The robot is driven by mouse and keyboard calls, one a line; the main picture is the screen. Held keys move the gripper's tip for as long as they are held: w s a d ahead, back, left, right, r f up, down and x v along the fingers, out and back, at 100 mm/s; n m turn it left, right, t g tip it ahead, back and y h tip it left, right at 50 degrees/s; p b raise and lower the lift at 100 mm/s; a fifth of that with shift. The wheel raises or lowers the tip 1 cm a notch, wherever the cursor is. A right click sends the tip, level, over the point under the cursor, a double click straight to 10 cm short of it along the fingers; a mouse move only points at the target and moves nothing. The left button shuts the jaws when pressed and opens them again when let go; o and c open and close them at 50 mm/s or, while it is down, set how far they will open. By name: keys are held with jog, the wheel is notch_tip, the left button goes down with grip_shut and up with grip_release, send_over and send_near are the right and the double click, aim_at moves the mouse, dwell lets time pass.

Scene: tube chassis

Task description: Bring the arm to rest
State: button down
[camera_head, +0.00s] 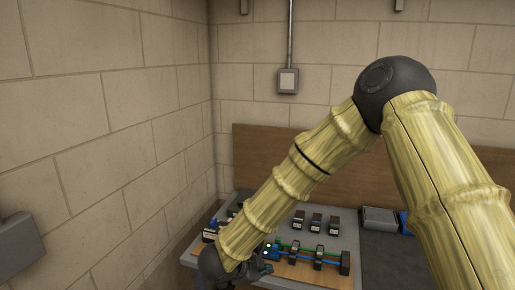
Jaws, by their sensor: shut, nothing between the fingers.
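My arm comes in from the right, bends at a dark elbow joint and reaches down to the lower left. My gripper (262,270) is small and dark beside the wrist joint at the lower edge. It is shut and empty, low over the near left part of the work table, and partly hidden by my wrist. A tube chassis with green and blue tubes and black clamps (319,255) lies on a wooden board (300,271) just right of the gripper. I cannot tell whether the gripper touches it.
Several small dark blocks (316,221) stand in a row on the grey table top (348,232). A grey box (379,220) and a blue item (405,223) sit at right. A wooden back panel (262,150) and block walls close off the back and left.

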notch_tip(320, 180, down, 9)
jog(key=w+d+n+y, duration=0.1)
jog(key=w+d+n, duration=0.1)
jog(key=d, duration=0.1)
jog(key=s+d+f+n+y+b, duration=0.1)
jog(key=s+d+f+n+b, duration=0.1)
jog(key=s+d+f+n, duration=0.5)
jog(key=s+d+f+y+b, duration=0.15)
jog(key=s+f, duration=0.35)
jog(key=f, duration=0.7)
jog(key=s+d+f+n+g+y+b, duration=0.1)
jog(key=s+d+f+n+g, duration=0.1)
jog(key=s, duration=0.6)
jog(key=s+d+f+n+g+b, duration=0.1)
jog(key=s+d+f+n+g, duration=0.1)
jog(key=s, duration=0.7)
jog(key=s+d+f+n+g+y+b, duration=0.1)
jog(key=s+d+f+n+g, duration=0.1)
jog(key=s+d+f, duration=0.3)
jog(key=s+f+n, duration=0.1)
jog(key=s+f, duration=0.1)
jog(key=s, duration=0.1)
jog(key=shift+s+d+g+y, duration=0.25)
jog(key=shift+g+y, duration=0.1)
jog(key=shift+g, duration=0.05)
